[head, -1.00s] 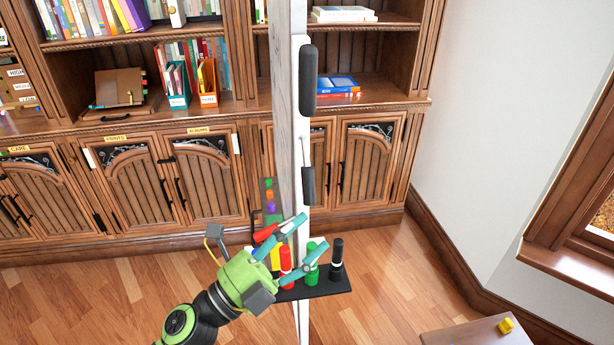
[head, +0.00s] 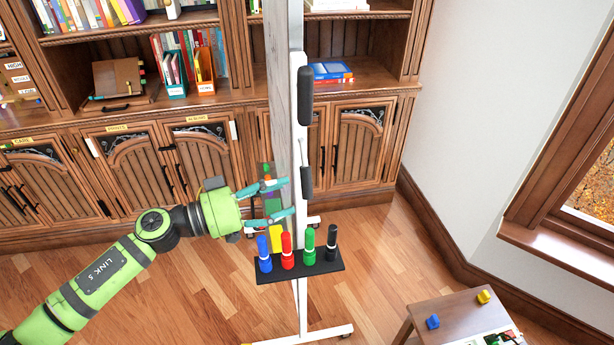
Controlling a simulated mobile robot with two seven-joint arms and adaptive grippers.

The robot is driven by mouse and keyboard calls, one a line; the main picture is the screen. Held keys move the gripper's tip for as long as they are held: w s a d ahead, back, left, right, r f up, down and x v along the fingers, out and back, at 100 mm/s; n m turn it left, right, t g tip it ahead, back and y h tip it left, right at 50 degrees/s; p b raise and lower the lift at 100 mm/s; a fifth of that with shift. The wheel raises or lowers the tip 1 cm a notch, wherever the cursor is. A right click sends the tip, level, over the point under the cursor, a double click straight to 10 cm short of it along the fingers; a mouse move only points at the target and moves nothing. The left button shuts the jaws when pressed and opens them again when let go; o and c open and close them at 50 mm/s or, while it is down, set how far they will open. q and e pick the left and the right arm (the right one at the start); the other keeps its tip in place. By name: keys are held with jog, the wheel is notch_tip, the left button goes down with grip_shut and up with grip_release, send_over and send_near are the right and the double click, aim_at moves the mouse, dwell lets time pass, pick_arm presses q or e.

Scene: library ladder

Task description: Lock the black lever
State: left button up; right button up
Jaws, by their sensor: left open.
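The white-framed board (head: 299,130) stands seen nearly edge-on. A small black lever (head: 306,181) hangs on its near edge, below a thin metal rod. A larger black grip (head: 306,95) sits higher on the same edge. My left gripper (head: 284,198) comes in from the left with its two teal fingers apart and pointing right. Its fingertips are just left of the board's edge, at and slightly below the height of the black lever in the picture. I see nothing between the fingers and cannot tell whether they touch the board. My right gripper is out of view.
A black tray (head: 300,268) with blue, red, green and black markers juts out below the gripper. A low wooden stool (head: 455,312) with small colored pieces stands at lower right. Wooden bookcases (head: 180,125) line the back.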

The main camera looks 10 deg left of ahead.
aim_at(303, 185)
pick_arm(q)
jog(key=shift+w+r+n, duration=0.2)
jog(key=shift+w+n, duration=0.05)
jog(key=shift+n, duration=0.25)
jog(key=p+x, duration=0.2)
jog(key=x, duration=0.4)
jog(key=shift+w+d+f, duration=0.15)
jog(key=shift+d, duration=0.15)
grip_shut()
